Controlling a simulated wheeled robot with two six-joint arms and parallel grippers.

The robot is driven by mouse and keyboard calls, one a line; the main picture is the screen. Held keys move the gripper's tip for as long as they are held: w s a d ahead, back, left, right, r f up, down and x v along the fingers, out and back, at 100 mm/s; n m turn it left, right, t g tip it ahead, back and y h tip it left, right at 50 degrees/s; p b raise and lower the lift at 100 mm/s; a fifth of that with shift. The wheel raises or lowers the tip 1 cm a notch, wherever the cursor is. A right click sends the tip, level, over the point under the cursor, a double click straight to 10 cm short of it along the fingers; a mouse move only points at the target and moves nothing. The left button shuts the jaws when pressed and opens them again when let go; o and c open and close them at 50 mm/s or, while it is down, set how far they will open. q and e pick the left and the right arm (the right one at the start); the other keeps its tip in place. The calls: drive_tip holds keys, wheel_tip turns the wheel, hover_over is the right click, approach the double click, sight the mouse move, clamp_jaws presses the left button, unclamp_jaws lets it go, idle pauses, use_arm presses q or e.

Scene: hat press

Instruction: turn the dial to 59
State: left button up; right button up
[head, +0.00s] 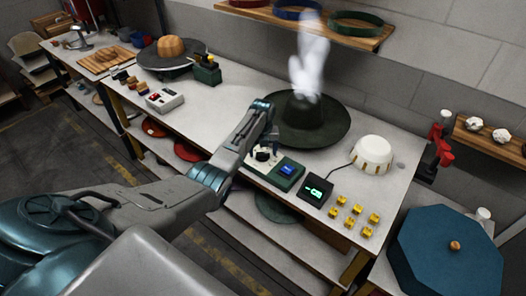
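A dark dial (264,155) sits on the left part of a green control box (284,176) on the bench. A blue switch (288,170) is to its right on the same box. A small black display (315,191) beside the box glows green; its reading is too small to make out. My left gripper (266,146) reaches down at the dial and partly hides it. I cannot tell whether its fingers are closed on the dial. My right gripper is out of view.
A dark green hat (307,121) with steam rising stands just behind the box. A white dome (372,154) and several yellow blocks (350,222) are to the right. A blue lidded container (446,258) is at lower right. A white red-buttoned box (165,101) is farther left.

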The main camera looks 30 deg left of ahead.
sight(263, 153)
use_arm(q)
wheel_tip(263, 153, up, 11)
drive_tip(key=b, duration=0.3)
drive_tip(key=shift+f, duration=0.15)
drive_tip(key=shift+s+f, duration=0.1)
idle(0.6)
